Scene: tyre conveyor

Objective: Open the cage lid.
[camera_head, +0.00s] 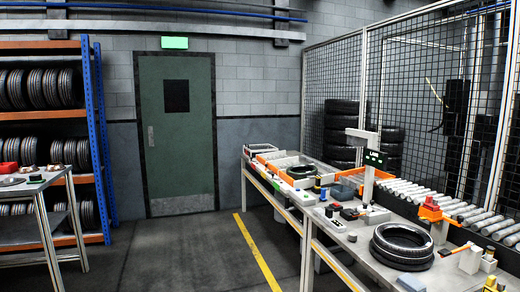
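A tall black wire-mesh cage (335,72) with pale posts stands at the right, around the roller conveyor. I cannot make out a separate lid on it, so I cannot tell whether one is open or shut. Dark machine parts show behind the mesh at the far right. Neither of my grippers is in view.
A workbench (346,262) at the right bears a black tyre (402,246), small tools and a display post (367,170). A conveyor (405,190) runs behind it. A tyre rack (95,130) and table (45,210) stand left. The middle floor before the green door (178,135) is clear.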

